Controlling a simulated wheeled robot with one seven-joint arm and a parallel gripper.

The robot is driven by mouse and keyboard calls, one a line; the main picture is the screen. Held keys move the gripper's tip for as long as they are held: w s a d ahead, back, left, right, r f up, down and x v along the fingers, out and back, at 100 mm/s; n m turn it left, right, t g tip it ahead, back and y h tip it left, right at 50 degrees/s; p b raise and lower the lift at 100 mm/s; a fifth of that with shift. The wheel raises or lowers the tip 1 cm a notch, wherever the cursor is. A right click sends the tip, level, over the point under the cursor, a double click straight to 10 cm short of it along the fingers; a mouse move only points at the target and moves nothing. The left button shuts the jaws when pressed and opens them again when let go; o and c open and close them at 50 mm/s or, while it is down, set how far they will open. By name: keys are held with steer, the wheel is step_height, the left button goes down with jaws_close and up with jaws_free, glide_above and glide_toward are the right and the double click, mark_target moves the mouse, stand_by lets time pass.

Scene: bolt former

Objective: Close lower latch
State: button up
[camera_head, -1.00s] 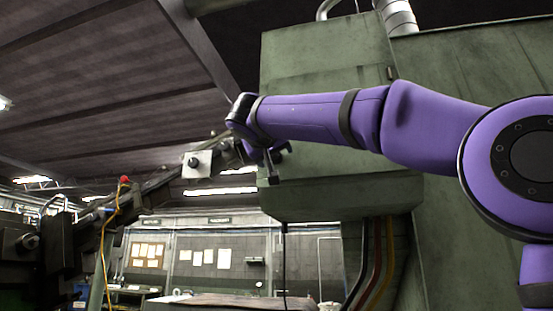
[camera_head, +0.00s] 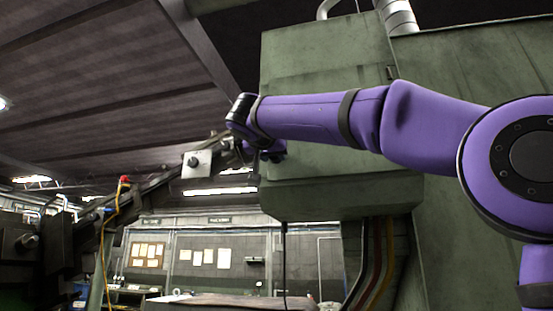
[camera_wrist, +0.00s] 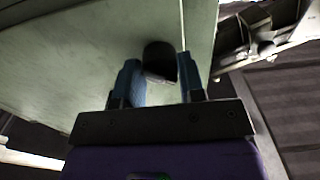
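The lower latch appears as a dark rounded tab (camera_wrist: 160,60) on the pale green cabinet face in the wrist view. My gripper (camera_wrist: 158,75) has two blue fingers standing apart, one on each side of the tab. The right finger is close to the tab; I cannot tell whether it touches. In the head view my gripper (camera_head: 254,172) is small and dark at the left edge of the green cabinet (camera_head: 345,195). The latch cannot be made out in that view.
A dark inclined machine arm (camera_head: 150,190) with a light plate (camera_head: 196,164) lies left of my wrist. Cables (camera_head: 375,260) hang below the cabinet. In the wrist view, metal machinery (camera_wrist: 265,40) sits at the upper right, close to the cabinet edge.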

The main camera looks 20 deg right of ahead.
jaws_close()
steer(key=shift+n, duration=3.9)
steer(key=o, duration=0.8)
jaws_free()
steer(key=v, duration=0.8)
